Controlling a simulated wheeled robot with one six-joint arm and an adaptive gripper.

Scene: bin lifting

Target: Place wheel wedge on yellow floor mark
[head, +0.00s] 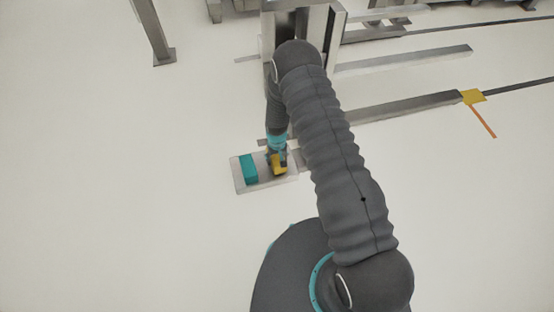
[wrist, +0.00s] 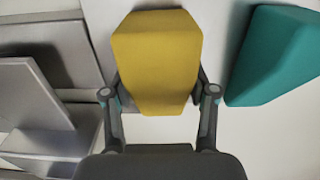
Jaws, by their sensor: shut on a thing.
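My gripper (wrist: 158,105) is shut on a yellow wheel wedge (wrist: 157,58), with one finger on each side of it in the wrist view. In the head view the yellow wedge (head: 279,162) shows under my gripper (head: 277,150), over the right part of a pale tray (head: 240,184). I cannot tell whether the wedge still touches the tray. The yellow floor mark (head: 473,97) lies at the upper right of the head view, at the end of a metal rail, with an orange strip running from it.
A teal wedge (head: 249,169) lies on the tray, left of the yellow one; it also shows in the wrist view (wrist: 275,55). Metal rails (head: 405,107) and a grey post (head: 152,30) stand at the back.

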